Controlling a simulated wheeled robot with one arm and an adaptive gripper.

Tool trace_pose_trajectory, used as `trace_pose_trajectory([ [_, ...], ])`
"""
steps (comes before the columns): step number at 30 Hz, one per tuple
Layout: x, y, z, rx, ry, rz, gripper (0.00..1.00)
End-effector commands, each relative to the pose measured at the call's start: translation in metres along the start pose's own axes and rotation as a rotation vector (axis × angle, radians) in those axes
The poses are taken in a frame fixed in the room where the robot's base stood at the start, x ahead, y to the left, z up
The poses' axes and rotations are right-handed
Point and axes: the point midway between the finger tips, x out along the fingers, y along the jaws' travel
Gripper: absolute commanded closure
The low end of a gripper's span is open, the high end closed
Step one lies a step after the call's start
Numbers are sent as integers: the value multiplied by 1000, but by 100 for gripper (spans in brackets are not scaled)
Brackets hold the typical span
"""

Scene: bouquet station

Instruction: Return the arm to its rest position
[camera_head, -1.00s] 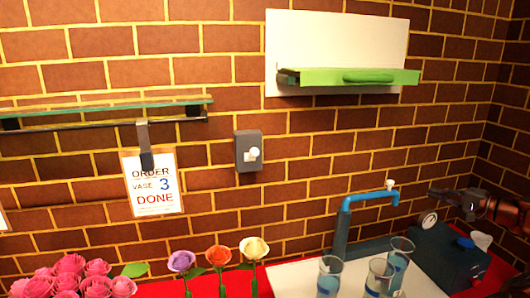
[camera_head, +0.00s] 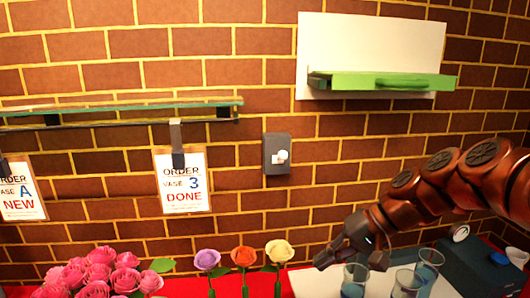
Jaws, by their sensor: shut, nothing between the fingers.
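My arm (camera_head: 437,187) reaches in from the right edge, in front of the brick wall. My gripper (camera_head: 336,259) is at its lower left end, dark and pointing down to the left. It is shut with nothing in it. It is just above and left of the glass vases in the picture, and right of the cream rose (camera_head: 279,251). Whether it touches a vase cannot be told.
Glass vases (camera_head: 407,284) stand on a white surface (camera_head: 311,284) below my arm. Purple (camera_head: 207,260) and orange (camera_head: 243,257) roses and a pink bunch (camera_head: 97,271) stand left. Order cards (camera_head: 181,183) hang from a glass shelf (camera_head: 120,107). A green shelf (camera_head: 383,81) is above.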

Motion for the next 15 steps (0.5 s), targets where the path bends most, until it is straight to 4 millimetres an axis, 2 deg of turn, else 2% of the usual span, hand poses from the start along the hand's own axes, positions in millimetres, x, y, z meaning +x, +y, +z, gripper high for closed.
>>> trace_pose_trajectory([
  [1, 8, 1, 20, -20, -21, 50, 100],
  [7, 32, 30, 92, -70, -101, 257, 100],
  [15, 37, 92, 175, -110, -160, 537, 100],
])
